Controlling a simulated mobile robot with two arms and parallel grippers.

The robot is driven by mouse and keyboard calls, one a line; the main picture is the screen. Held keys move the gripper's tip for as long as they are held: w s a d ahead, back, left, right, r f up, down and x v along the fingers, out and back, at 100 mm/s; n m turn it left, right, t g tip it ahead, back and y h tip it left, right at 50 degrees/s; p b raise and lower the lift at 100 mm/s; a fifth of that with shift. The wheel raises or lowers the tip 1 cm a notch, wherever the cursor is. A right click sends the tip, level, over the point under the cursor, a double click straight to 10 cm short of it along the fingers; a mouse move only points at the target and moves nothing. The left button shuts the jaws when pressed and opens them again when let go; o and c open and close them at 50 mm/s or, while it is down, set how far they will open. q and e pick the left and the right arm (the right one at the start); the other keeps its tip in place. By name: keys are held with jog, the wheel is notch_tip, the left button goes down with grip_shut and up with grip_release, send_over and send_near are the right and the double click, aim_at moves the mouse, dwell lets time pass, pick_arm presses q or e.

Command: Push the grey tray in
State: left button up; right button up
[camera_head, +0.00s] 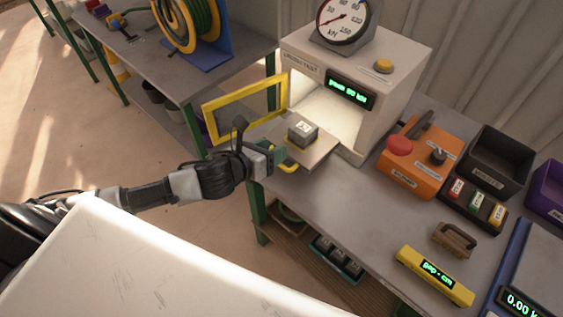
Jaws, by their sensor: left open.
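The grey tray (320,152) sticks out of the lit opening of the white press (386,52). A grey block (304,136) with a pale label on top sits on it. A yellow handle (288,167) shows at the tray's front edge. The press's yellow-framed door (235,108) stands swung open to the left. My left gripper (277,156) is open at the tray's front, close to the handle; I cannot tell whether it touches. Part of the handle is hidden behind the gripper. My right gripper is not in view.
A press display (348,89) shows green text, and a gauge (343,20) stands on top. Right of the press are an orange control box (413,163), dark bins (494,161), a brush (454,239) and a yellow gap gauge (434,276).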

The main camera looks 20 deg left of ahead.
aim_at(297, 145)
pick_arm(q)
jog(key=s+f+n, duration=0.1)
jog(key=n, duration=0.1)
jog(key=s+f+n+b, duration=0.1)
jog(key=n, duration=0.1)
jog(key=f+n, duration=0.1)
jog(key=n, duration=0.1)
jog(key=shift+s+f+t+h+b, duration=0.3)
jog(key=shift+s+t+b, duration=0.1)
jog(key=shift+c, duration=0.5)
jog(key=s+a+f+n+b, duration=0.2)
jog(key=s+f+n, duration=0.15)
jog(key=n, duration=0.55)
jog(key=shift+t, duration=0.4)
jog(key=p+x, duration=0.2)
jog(key=x, duration=0.7)
jog(key=shift+w+a+r, duration=0.1)
jog(key=shift+w+r, duration=0.05)
jog(key=shift+w, duration=0.4)
grip_shut()
